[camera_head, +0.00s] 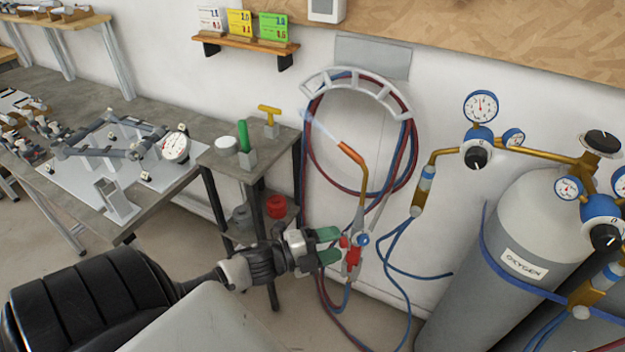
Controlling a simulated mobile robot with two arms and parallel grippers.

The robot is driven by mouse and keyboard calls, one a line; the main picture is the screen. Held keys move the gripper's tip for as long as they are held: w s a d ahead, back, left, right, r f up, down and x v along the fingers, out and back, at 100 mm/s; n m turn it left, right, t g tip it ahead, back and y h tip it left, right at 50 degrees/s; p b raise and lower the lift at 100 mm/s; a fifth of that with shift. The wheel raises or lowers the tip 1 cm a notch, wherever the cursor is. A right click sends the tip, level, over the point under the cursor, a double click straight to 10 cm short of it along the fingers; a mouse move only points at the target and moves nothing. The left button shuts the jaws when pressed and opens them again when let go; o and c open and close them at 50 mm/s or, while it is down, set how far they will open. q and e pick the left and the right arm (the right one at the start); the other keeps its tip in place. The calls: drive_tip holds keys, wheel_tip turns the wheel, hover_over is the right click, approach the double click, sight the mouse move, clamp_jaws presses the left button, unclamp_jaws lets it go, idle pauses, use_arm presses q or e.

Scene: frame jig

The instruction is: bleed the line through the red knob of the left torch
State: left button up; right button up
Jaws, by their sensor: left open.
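One torch (362,190) shows in the head view, upright in front of the wall, with a copper-coloured bent tip. A pale bluish streak like a flame (318,122) extends up and left from the tip. Near the torch's lower end are a small red knob (344,242) on the left and a blue knob (365,240) on the right. My left gripper (333,245) has green finger pads, spread apart, just left of the red knob. Nothing shows between the pads; whether they touch the knob I cannot tell. My right gripper is not in view.
Red and blue hoses (408,165) hang coiled on a wall bracket (357,82) behind the torch. A grey oxygen cylinder (470,265) with gauges stands at right. A small side table (275,150) and a workbench (150,193) with a jig stand at left.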

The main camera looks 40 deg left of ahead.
use_arm(q)
drive_tip(key=b+v, duration=0.1)
drive_tip(key=v, duration=0.8)
drive_tip(key=shift+s+a, duration=0.2)
drive_tip(key=shift+s, duration=0.15)
drive_tip(key=s+a+f+n+g+y, duration=0.1)
drive_tip(key=s+f+n+g+y, duration=0.2)
drive_tip(key=f, duration=0.6)
drive_tip(key=s+a+f+n+y, duration=0.25)
drive_tip(key=f+n, duration=0.25)
drive_tip(key=f, duration=0.4)
drive_tip(key=s+f+n+g+y, duration=0.2)
drive_tip(key=f+n+y, duration=0.25)
drive_tip(key=f, duration=0.45)
drive_tip(key=s+d+f+n+g, duration=0.3)
drive_tip(key=s+d+f+g, duration=0.1)
drive_tip(key=s+d+f, duration=0.3)
drive_tip(key=s+d+f+n+g, duration=0.3)
drive_tip(key=s+d+f+g, duration=0.2)
drive_tip(key=s+f, duration=0.6)
drive_tip(key=s+d, duration=0.2)
drive_tip(key=shift+s+d+g+h, duration=0.3)
